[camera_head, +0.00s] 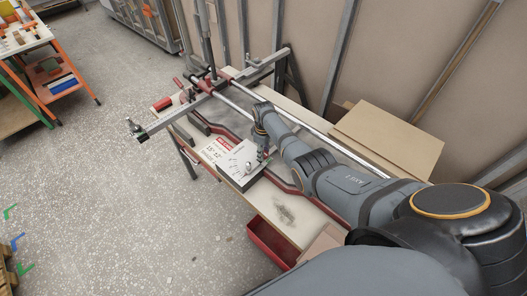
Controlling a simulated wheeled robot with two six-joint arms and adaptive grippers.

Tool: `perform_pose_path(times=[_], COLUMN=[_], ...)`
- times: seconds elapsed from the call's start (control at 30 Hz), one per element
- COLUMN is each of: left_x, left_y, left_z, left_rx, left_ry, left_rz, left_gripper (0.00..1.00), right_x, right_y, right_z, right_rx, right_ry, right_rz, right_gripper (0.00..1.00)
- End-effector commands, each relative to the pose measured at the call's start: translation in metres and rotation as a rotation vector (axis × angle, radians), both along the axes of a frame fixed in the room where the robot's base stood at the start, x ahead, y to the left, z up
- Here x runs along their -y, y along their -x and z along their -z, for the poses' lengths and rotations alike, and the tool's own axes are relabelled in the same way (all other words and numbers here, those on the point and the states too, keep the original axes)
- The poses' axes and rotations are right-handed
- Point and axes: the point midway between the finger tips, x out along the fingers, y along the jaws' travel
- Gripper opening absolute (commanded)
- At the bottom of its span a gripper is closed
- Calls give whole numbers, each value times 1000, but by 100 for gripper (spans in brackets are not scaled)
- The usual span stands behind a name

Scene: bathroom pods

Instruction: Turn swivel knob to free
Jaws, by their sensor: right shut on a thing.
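My right gripper (263,155) reaches in from the lower right and points down at the panel's right edge. It is shut on a small part there, apparently the swivel knob, which the fingers mostly hide. The knob's exact turn is too small to tell. My left gripper is not in view.
Long metal rails (310,128) and a crossbar (205,95) run over the bench. A red bin (270,243) is below the bench. An orange-framed table (62,77) stands far left, with open floor between.

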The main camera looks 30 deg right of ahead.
Motion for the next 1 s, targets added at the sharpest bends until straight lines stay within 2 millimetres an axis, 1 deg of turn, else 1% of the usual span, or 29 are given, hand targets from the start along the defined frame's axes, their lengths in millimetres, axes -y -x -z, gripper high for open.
perform_pose_path(times=[0.27, 0.3, 0.4, 0.47, 0.73, 0.83, 0.97, 1.0], left_x=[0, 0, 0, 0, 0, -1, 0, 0], left_y=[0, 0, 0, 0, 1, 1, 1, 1], left_z=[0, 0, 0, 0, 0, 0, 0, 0], left_rx=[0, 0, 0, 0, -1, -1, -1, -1], left_ry=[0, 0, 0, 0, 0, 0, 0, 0], left_rz=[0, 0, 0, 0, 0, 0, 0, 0], left_gripper=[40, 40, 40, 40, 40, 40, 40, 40], right_x=[1, 1, 1, 0, 0, 1, 0, 1], right_y=[-1, -1, -1, -1, 0, -1, -1, -2], right_z=[-1, -1, -1, -1, -1, -6, -26, -38], right_rx=[3, 3, 3, 2, 1, 3, 5, 7], right_ry=[2, 2, 2, 1, 1, 1, 2, 1], right_rz=[-2, -2, -1, -1, 0, 0, -1, -1], right_gripper=[5, 39, 52, 59, 59, 59, 59, 59])
